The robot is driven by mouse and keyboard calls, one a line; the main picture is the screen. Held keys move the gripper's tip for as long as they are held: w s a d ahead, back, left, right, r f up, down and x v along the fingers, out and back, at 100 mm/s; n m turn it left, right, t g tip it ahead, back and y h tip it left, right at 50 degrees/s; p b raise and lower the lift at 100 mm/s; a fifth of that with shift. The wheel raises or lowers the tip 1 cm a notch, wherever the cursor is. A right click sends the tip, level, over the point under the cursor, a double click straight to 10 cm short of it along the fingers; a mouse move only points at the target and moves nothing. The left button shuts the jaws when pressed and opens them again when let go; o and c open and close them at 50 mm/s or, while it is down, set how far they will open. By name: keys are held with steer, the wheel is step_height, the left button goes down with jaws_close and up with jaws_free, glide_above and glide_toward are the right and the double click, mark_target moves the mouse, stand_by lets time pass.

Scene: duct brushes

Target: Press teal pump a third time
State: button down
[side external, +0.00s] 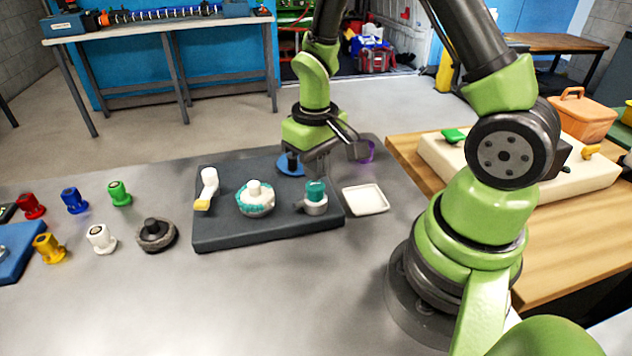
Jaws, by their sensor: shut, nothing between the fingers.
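The teal pump (315,192) stands at the right end of the dark grey tray, a teal cap on a grey-white base. My gripper (319,174) is shut and points down, with its fingertips just above or on the pump's cap. I cannot tell whether they touch. Nothing shows held in it. How far the cap is pressed in cannot be told from this view.
The dark tray (240,236) also holds a white-and-teal round brush (255,200), a white piece with a yellow end (208,187) and a blue disc (291,165). A white dish (366,199) lies right of it. Several coloured fittings stand left, beside a dark round brush (156,235).

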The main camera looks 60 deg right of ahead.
steer(key=shift+f, duration=1.3)
steer(key=shift+r, duration=1.15)
steer(key=shift+r, duration=3.05)
